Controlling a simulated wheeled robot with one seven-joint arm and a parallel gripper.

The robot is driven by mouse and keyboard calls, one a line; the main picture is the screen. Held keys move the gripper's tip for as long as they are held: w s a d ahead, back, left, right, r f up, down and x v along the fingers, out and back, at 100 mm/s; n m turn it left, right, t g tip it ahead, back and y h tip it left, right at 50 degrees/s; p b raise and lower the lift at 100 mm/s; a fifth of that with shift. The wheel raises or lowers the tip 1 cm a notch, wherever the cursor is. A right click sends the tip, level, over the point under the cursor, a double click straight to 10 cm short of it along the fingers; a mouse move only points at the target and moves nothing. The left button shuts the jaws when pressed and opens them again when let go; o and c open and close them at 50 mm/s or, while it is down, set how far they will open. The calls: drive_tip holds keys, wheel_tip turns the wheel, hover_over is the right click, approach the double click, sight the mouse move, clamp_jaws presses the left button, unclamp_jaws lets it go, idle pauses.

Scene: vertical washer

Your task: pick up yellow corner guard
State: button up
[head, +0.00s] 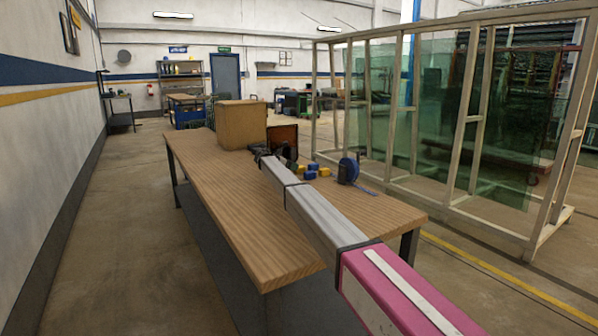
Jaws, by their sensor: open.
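Small yellow and blue corner guards sit in a cluster on the wooden table (225,205), right of my arm's far end. One yellow corner guard (324,172) is at the right of the cluster, with a blue piece (311,175) just left of it. Other yellow bits show beside and behind them, too small to tell apart. My gripper (284,163) is a dark shape at the far end of my arm, left of the cluster. It is open, with no held piece visible. Its fingertips are small and partly hidden by my arm.
A cardboard box (241,125) and a dark open-fronted brown box (283,137) stand behind my gripper. A blue tape measure (348,170) lies right of the cluster. The table's left and near parts are clear. A framed glass rack (470,120) stands to the right.

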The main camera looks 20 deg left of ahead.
sight(299, 170)
drive_tip(key=x, duration=0.5)
drive_tip(key=shift+s+d, duration=0.25)
drive_tip(key=c, duration=1)
